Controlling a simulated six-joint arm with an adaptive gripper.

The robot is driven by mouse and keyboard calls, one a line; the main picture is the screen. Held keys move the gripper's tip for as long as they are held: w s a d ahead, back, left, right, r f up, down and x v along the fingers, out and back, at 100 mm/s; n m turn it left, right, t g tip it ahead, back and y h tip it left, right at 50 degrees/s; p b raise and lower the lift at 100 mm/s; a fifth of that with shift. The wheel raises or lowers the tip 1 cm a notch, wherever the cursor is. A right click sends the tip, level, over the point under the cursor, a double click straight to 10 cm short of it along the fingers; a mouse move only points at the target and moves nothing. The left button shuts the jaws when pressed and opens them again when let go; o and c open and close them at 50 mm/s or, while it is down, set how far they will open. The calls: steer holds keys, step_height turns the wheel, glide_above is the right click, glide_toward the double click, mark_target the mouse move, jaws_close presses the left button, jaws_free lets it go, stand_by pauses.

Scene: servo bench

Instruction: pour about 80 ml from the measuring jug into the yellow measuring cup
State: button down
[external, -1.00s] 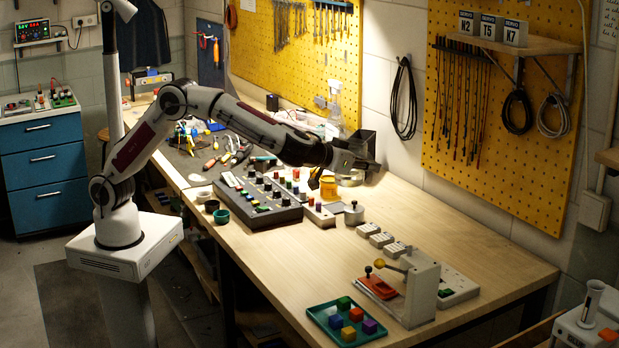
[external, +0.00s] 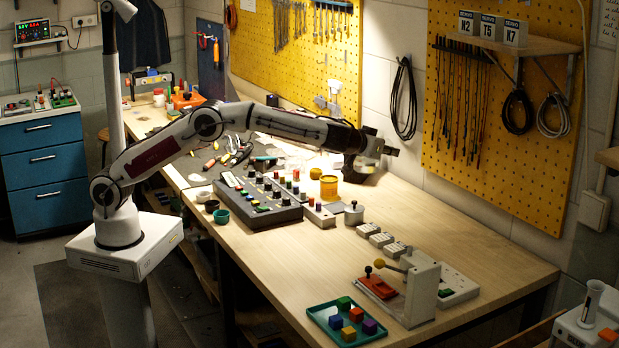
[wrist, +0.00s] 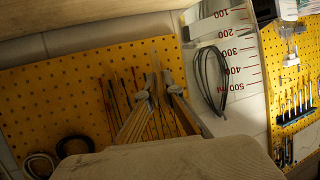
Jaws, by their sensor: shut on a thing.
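The clear measuring jug (external: 361,168) shows only in part behind and below my gripper (external: 388,150) in the external view. My gripper is at the back of the bench and is shut on the jug. In the wrist view the jug (wrist: 228,50) is a see-through wall with red marks from 100 to 500 ml, beside the fingers (wrist: 158,95). I cannot make out the liquid level or whether the jug's base touches the bench. The yellow measuring cup (external: 329,187) stands on the bench, left of and nearer than the jug.
A grey console with coloured knobs (external: 258,203) lies left of the cup. A small metal pot (external: 354,213) stands in front of the cup, and white blocks (external: 381,239) lie to its right. The bench is clear toward the right rear. The pegboard wall (external: 500,130) rises behind.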

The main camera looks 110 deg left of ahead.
steer(key=a+n, duration=0.1)
steer(key=a, duration=0.7)
steer(key=shift+g, duration=0.4)
steer(key=f, duration=1.4)
steer(key=shift+s+a+f, duration=0.1)
steer(key=shift+s+a, duration=0.15)
steer(key=shift+s, duration=0.05)
steer(key=s+a+r+n+t+b, duration=0.1)
steer(key=s+a+r+n+t, duration=0.2)
steer(key=s+r+n, duration=0.4)
steer(key=shift+s+r+t, duration=0.65)
steer(key=shift+s+t, duration=0.15)
steer(key=shift+s, duration=0.05)
steer(key=shift+s+r+n+b, duration=0.1)
steer(key=shift+s+n+b, duration=0.1)
steer(key=shift+n+b, duration=0.2)
steer(key=shift+s+a+r+n+t+b, duration=0.2)
steer(key=shift+s+r+n+b, duration=0.2)
steer(key=shift+b, duration=0.2)
steer(key=shift+s+a+r+n+t+b, duration=0.1)
steer(key=shift+s+r+n+t+b, duration=0.1)
steer(key=shift+s+r+n+b, duration=0.25)
